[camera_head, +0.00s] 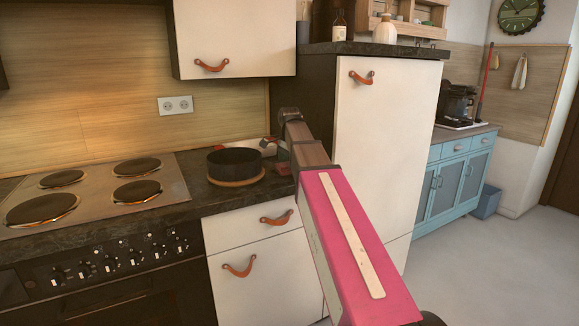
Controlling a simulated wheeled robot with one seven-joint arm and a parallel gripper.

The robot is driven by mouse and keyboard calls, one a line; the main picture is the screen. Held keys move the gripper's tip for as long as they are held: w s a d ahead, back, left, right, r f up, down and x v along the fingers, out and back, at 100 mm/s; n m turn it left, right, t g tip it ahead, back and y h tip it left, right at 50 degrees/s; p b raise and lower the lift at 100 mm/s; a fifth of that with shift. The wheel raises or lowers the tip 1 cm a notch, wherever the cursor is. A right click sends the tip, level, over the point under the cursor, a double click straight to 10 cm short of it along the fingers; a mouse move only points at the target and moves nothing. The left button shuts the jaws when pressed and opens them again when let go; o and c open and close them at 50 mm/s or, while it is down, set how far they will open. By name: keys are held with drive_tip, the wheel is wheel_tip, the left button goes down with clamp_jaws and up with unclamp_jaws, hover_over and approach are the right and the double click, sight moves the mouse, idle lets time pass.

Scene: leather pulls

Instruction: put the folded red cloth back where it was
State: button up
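My arm reaches from the lower right toward the back of the counter, and its far end is beside the dark pot. My gripper (283,169) seems to be low behind my arm, at the right of the pot; its fingers are too small and too covered to make out. A small dark red patch (282,155) shows there, and I cannot tell whether it is the folded red cloth or part of my arm. A white and red thing (262,144) lies on the counter behind the pot, partly hidden; I cannot tell what it is.
The dark pot (234,163) stands on a round wooden board (236,183) on the dark counter (215,200). A hob (95,190) with several plates is at left. A tall white cabinet (385,150) stands close to my arm at right. Floor is free at far right.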

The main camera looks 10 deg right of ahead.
wheel_tip(320, 180, up, 11)
drive_tip(key=shift+r, duration=0.15)
idle(0.5)
